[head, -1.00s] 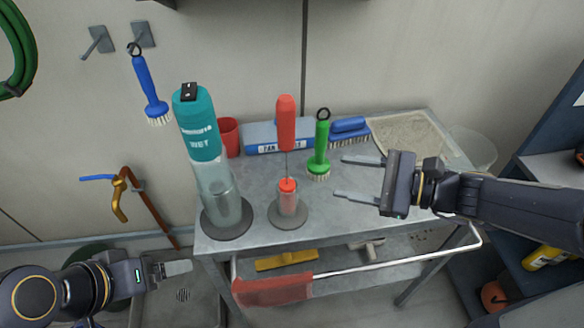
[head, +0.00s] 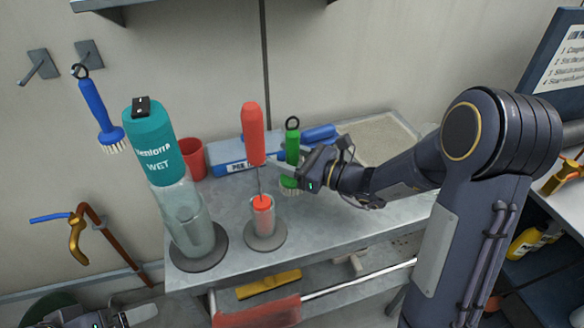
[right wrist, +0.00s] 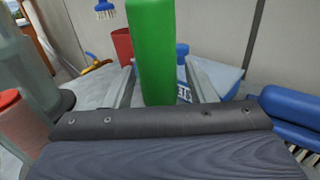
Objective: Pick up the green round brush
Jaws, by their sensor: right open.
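The green round brush (head: 292,148) stands upright on the metal table, with a black ring on top and pale bristles at the bottom. My right gripper (head: 283,168) is at the brush, below the top of its handle. In the right wrist view the green handle (right wrist: 152,50) stands between the two open fingers (right wrist: 160,85), with visible space at the sides. The bristles are out of sight there. My left gripper (head: 135,315) is low at the bottom left of the head view, partly cut off by the frame; its jaw opening is unclear.
A teal bottle (head: 155,145) stands further left, with a red cup (head: 192,158) behind. A blue brush (head: 319,134) lies behind right. A tray (head: 380,138) occupies the table's right.

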